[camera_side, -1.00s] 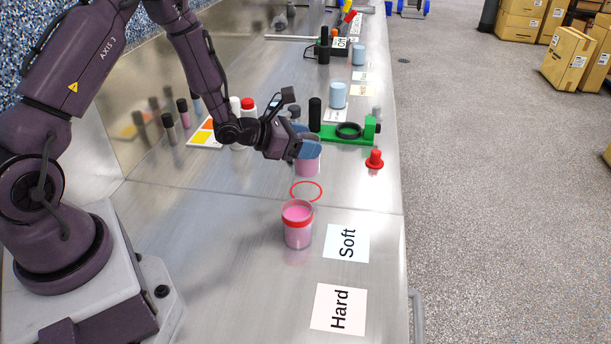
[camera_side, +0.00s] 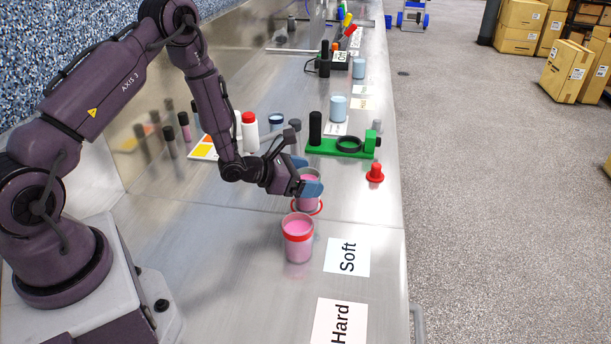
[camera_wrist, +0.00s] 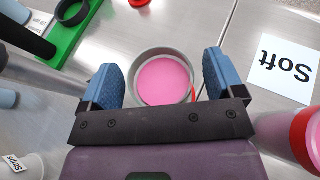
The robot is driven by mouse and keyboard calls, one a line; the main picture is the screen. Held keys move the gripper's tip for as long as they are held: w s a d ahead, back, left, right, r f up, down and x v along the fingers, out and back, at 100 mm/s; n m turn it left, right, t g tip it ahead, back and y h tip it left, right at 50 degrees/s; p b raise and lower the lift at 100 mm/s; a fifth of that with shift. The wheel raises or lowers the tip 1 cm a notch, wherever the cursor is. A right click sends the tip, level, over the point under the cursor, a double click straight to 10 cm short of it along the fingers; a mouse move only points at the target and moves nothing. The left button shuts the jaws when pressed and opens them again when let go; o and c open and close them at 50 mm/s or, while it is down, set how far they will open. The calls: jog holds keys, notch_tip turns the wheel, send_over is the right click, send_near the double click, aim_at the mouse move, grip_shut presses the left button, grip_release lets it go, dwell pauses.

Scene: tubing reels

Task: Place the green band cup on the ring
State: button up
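A clear cup of pink contents (camera_side: 309,204) stands upright at the red ring (camera_side: 321,208); its base appears inside the outline. In the wrist view, the cup (camera_wrist: 163,80) sits between my two blue fingers, with slim gaps showing at its rim. My gripper (camera_side: 306,176) is open around it, low over the bench; it also shows in the wrist view (camera_wrist: 163,80). The near finger covers part of the cup's side, and no green band is visible. Part of the ring shows right of the cup in the wrist view (camera_wrist: 194,95).
A red-banded cup of pink contents (camera_side: 298,243) stands just in front of the ring. The Soft card (camera_side: 347,257) and Hard card (camera_side: 340,322) lie nearer the camera. A green fixture (camera_side: 325,148) and red knob (camera_side: 375,173) are behind. Bench left of the cups is clear.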

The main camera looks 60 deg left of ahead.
jog(key=shift+r, duration=0.1)
jog(key=shift+s+r, duration=0.2)
jog(key=v, duration=1.1)
jog(key=s+d+r+m+g+h, duration=0.2)
jog(key=d+r+m+g+h, duration=0.2)
jog(key=d+r+m, duration=0.35)
jog(key=s+d+r+m+g+h, duration=0.3)
jog(key=d+r+m, duration=0.4)
jog(key=m, duration=0.2)
jog(key=s+a+r+m+y, duration=0.3)
jog(key=s+r+m+y, duration=0.7)
jog(key=m, duration=0.6)
jog(key=shift+s+g+y, duration=0.3)
jog(key=shift+s, duration=0.45)
